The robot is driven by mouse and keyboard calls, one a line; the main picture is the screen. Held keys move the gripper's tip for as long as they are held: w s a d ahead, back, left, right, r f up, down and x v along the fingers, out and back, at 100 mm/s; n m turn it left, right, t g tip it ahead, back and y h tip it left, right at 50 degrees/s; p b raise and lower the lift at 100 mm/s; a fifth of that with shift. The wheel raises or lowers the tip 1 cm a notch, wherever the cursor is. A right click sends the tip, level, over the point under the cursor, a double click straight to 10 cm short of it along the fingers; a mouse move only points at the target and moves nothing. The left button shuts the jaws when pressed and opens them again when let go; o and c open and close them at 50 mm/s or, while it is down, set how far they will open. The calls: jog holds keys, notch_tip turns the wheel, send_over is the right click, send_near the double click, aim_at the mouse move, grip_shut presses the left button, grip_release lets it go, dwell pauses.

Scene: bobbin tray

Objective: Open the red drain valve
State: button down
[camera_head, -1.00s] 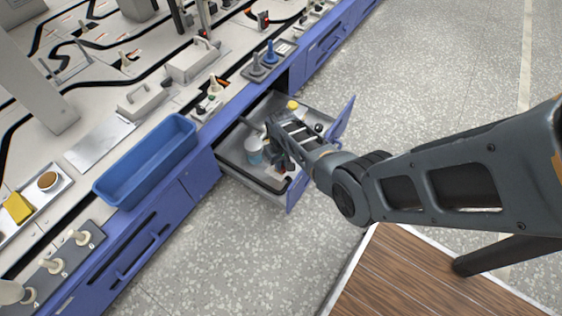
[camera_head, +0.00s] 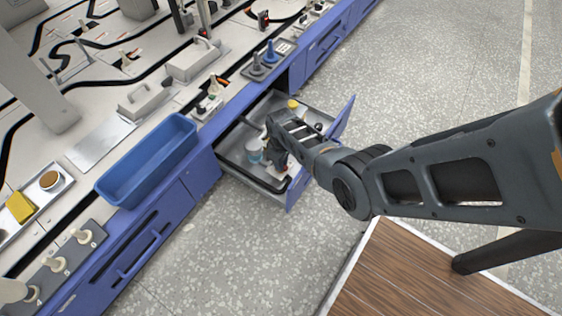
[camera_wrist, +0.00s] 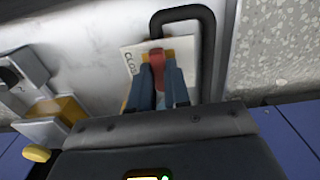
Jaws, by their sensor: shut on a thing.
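The red drain valve handle (camera_wrist: 157,58) shows in the wrist view between the two blue-grey fingertips of my gripper (camera_wrist: 159,88). The gripper is shut on it. Behind the handle is a pale label plate (camera_wrist: 131,63) with partly visible letters that seem to begin "CLOS". A yellow-brown part shows around the handle. In the head view my gripper (camera_head: 281,158) reaches down into the open drawer (camera_head: 240,171), and the valve is mostly hidden by the gripper and wrist.
A black bent pipe (camera_wrist: 210,50) arches close beside the handle. A yellow-topped item (camera_head: 293,104) and a pale blue container (camera_head: 254,150) stand in the drawer. A blue bin (camera_head: 150,160) sits on the counter. Open floor lies right of the drawer.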

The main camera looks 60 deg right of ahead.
jog(key=c, duration=1.1)
grip_release()
jog(key=shift+r, duration=0.1)
jog(key=shift+r+p, duration=2.3)
jog(key=shift+r, duration=1.5)
